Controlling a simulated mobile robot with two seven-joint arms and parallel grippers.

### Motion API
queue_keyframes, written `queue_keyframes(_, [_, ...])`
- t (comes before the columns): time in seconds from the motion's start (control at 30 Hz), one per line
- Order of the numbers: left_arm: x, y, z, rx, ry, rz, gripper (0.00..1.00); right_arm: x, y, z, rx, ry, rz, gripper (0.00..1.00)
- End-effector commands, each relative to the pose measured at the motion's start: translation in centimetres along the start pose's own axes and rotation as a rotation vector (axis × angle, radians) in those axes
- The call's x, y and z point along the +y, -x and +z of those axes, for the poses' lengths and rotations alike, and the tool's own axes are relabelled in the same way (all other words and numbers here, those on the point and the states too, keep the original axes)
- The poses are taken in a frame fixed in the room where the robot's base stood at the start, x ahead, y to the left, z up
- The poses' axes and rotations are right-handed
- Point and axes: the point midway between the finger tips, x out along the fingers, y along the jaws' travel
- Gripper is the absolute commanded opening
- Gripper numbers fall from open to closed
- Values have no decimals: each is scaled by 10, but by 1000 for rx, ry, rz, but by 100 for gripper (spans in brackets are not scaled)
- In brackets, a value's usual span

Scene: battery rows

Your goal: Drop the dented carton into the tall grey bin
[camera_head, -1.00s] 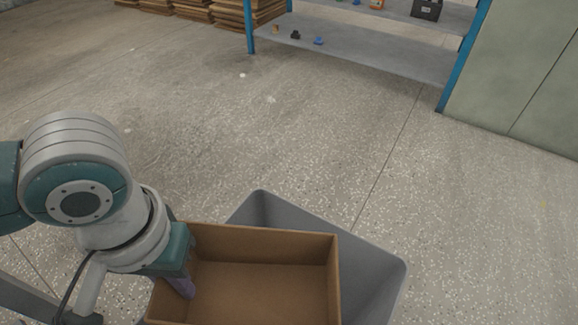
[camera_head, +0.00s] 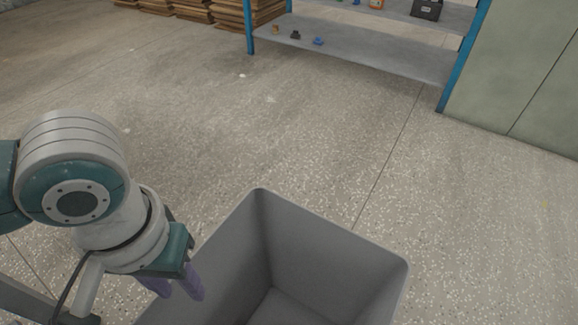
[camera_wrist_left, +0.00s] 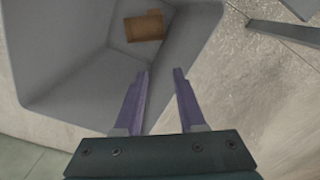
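The tall grey bin (camera_head: 335,262) stands on the floor at the bottom centre of the head view, its open top facing up. In the left wrist view the bin (camera_wrist_left: 72,85) fills the upper left, and the brown carton (camera_wrist_left: 143,28) lies deep inside it, apart from my fingers. No dent can be made out at this size. In the head view the carton is out of sight. My left gripper (camera_head: 176,291) is at the bin's left rim, with its purple fingers spread and nothing between them. The left wrist view shows the gripper (camera_wrist_left: 161,75) open too. My right gripper is not in view.
A blue-framed shelf (camera_head: 370,52) with small items stands at the back. Stacked brown boards (camera_head: 235,14) are at the back left, and a grey-green cabinet (camera_head: 520,75) is at the right. The speckled floor between is clear.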

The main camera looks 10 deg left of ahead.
Motion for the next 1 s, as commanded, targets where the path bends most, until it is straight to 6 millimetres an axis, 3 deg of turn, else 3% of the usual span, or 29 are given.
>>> queue_keyframes(0.3, [0,61,0,2,-1,2,40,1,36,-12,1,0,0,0])
queue_keyframes(0.5, [0,91,0,1,0,1,40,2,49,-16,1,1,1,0])
queue_keyframes(1.0, [0,98,0,1,1,0,40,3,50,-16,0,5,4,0])
